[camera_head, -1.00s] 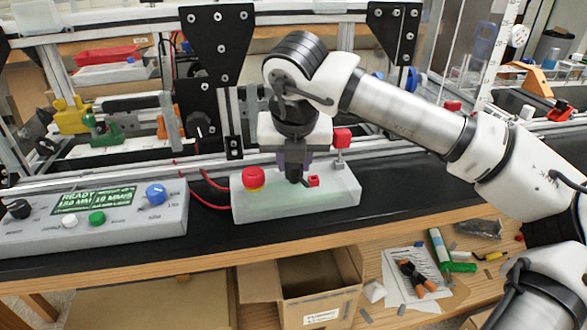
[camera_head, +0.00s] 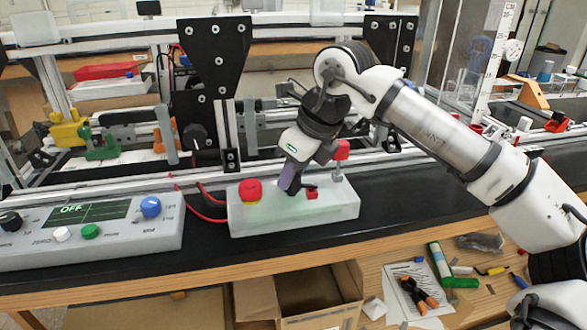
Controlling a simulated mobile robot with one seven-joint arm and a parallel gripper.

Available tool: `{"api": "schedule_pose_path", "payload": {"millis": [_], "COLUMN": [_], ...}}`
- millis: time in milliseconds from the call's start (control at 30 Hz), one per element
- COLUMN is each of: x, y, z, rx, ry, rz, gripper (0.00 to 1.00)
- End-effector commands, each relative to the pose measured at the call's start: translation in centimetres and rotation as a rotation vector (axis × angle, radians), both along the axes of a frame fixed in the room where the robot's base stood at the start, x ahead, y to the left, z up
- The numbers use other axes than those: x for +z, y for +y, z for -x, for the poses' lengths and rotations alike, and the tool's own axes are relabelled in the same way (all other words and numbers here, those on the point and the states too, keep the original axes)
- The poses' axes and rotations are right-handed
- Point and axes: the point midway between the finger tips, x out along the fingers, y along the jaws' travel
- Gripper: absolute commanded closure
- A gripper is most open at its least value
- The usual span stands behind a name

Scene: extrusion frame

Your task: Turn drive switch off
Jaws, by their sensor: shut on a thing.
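A pale switch box (camera_head: 335,213) sits on the black bench top. It carries a red mushroom button (camera_head: 250,189) on its left. A small red-ended switch (camera_head: 312,193) is near its middle. My gripper (camera_head: 291,190) is tilted, its fingers reaching down to the box just left of the red end. It is shut on the drive switch, whose gripped part is mostly hidden by the fingers. The control console (camera_head: 90,235) at left has a display (camera_head: 88,212) that reads OFF.
A red knob on a post (camera_head: 341,150) stands at the box's back right, close to my gripper. A rail frame with black brackets (camera_head: 216,75) runs behind. Red cables join the console and box. An open cardboard box (camera_head: 305,300) is below the bench edge.

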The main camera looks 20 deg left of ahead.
Motion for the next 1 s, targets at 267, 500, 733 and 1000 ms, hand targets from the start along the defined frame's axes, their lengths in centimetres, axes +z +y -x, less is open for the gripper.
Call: {"api": "schedule_pose_path", "payload": {"millis": [267, 500, 733, 1000], "x": [0.17, 0.09, 0.04, 0.02], "y": [0.01, 0.0, -0.02, -0.02], "z": [-0.14, -0.14, -0.14, -0.14], "rx": [0.191, 0.284, 0.315, 0.318], "ry": [0.0, 0.0, -0.001, -0.001], "rz": [-0.001, 0.0, 0.001, 0.001], "gripper": [0.93, 0.93, 0.93, 0.93]}}
